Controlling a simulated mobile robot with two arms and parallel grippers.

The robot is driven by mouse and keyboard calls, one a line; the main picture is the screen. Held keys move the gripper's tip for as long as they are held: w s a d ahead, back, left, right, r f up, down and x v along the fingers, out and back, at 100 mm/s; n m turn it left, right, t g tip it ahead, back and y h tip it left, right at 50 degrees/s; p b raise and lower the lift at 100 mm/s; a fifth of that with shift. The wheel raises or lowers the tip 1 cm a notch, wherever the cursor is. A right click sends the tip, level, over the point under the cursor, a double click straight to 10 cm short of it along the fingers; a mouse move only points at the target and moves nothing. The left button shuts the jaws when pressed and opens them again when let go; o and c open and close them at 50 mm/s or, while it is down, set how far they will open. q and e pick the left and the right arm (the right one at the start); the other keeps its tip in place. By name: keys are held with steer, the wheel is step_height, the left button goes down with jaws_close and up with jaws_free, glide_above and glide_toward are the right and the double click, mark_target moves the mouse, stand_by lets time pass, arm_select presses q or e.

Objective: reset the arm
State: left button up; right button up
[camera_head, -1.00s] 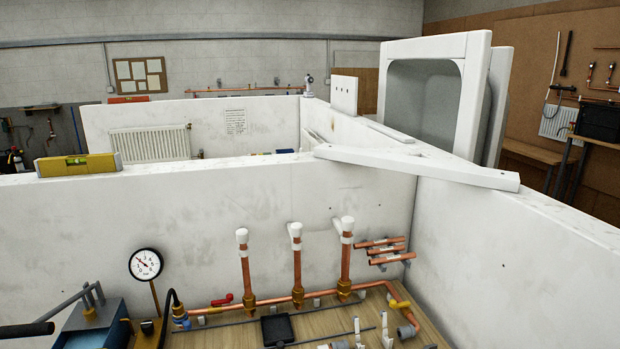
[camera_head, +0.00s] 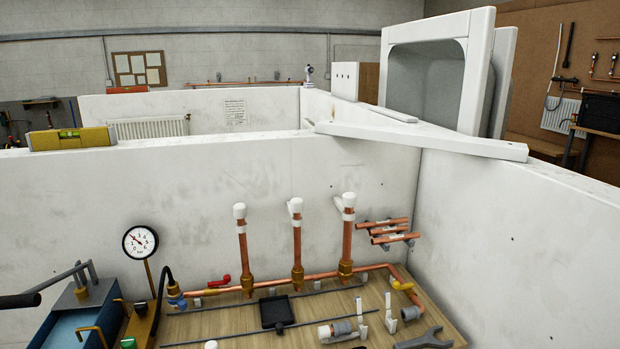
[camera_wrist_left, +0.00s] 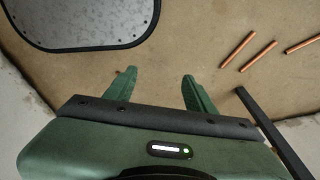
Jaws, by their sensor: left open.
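My left gripper (camera_wrist_left: 158,86) shows in the left wrist view as two green fingers, set apart with nothing between them. Below the fingers is a tan, board-like surface (camera_wrist_left: 175,30), and the fingers appear clear of it. Neither gripper shows in the head view. My right gripper is in no frame.
Copper pipe pieces (camera_wrist_left: 237,50) lie right of the fingers, near a dark bar (camera_wrist_left: 272,135). A dark-rimmed grey panel (camera_wrist_left: 80,15) is at upper left.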

arm_select(q)
steer(key=s+a+f+b, duration=0.1)
steer(key=s+f, duration=0.6)
steer(key=s, duration=0.1)
steer(key=shift+s+a+f+g, duration=0.2)
steer(key=shift+s+a+g, duration=0.1)
steer(key=shift+s+a, duration=0.1)
